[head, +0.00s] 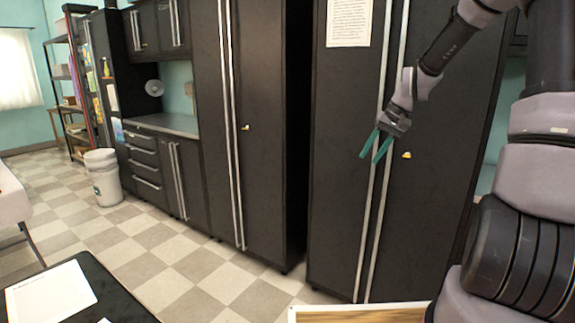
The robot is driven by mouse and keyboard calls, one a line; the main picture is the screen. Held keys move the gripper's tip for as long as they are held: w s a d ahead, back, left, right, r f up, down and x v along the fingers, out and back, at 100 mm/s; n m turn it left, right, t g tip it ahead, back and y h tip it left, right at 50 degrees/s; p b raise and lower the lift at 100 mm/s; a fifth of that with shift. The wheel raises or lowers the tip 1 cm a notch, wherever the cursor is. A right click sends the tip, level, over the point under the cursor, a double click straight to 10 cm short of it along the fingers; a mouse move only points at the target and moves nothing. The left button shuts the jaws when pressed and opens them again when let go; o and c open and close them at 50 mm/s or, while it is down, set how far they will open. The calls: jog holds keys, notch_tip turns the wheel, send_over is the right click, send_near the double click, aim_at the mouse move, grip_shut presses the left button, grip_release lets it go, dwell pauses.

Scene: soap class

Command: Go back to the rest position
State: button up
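My gripper (376,147) is at the upper right of the head view, with two green fingers pointing down and left. The fingers stand a little apart with nothing seen between them. The gripper shows in front of a tall black cabinet (335,190), close to its long silver handles in the picture. I cannot tell whether the fingers touch the handles. My arm comes in from the right side and bends down to the gripper.
A second tall black cabinet (262,130) stands left of the first. Further left are a grey counter (172,124), white buckets (104,180) and a shelf rack (62,75). A black table (112,300) with paper (50,296) is at lower left. A wooden-topped piece (360,315) is at the bottom. Checkered floor (165,250) is clear between.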

jog(key=s+r+t+h, duration=0.1)
jog(key=s+r, duration=0.5)
jog(key=s, duration=0.3)
jog(key=s+r+m+t, duration=0.1)
jog(key=s+r+t, duration=0.1)
jog(key=s+r, duration=0.4)
jog(key=s+r+m+t+h, duration=0.1)
jog(key=s+r, duration=0.4)
jog(key=s, duration=0.7)
jog(key=shift+s+a+r+t+h, duration=0.15)
jog(key=shift+a+r+t+h, duration=0.15)
jog(key=shift+a+r+t, duration=0.15)
jog(key=shift+d, duration=0.1)
